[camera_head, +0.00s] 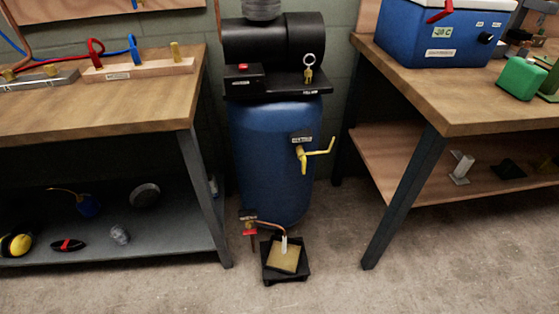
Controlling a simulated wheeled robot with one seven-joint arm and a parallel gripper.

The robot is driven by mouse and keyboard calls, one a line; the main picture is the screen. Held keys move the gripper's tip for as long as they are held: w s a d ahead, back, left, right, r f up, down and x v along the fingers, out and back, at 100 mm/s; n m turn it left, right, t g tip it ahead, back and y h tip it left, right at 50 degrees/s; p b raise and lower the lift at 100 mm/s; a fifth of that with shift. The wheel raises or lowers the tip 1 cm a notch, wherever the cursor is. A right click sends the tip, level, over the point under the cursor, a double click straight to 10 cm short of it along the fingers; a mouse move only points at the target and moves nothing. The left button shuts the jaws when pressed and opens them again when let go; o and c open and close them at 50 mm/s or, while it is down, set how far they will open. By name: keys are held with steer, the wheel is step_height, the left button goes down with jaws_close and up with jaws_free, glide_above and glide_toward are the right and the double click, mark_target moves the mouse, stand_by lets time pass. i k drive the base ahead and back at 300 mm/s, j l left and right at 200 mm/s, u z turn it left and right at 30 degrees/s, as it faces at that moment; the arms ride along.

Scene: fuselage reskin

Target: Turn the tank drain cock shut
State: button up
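A blue upright air tank (268,165) stands on the floor between two benches. Low at its front is a small fitting with a dark label and a red piece (250,231); it looks like the drain cock. The label is too small to read, and I cannot tell how far the cock is turned. A copper pipe (269,223) runs from it to the right, ending over a black tray (270,275) with a tan pad in it. A pale streak (284,245) shows under the pipe's end. My gripper is not in view.
A yellow lever valve (314,152) sticks out at the tank's right, above the drain. The left bench (150,110) and right bench (450,115) flank the tank.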

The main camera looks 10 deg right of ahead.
mark_target(250, 232)
steer(key=i+j, duration=0.15)
steer(key=j, duration=0.15)
steer(key=i+j+z, duration=0.1)
steer(key=j, duration=0.25)
steer(key=i+j, duration=0.25)
steer(key=i+j+z, duration=0.1)
steer(key=j, duration=0.3)
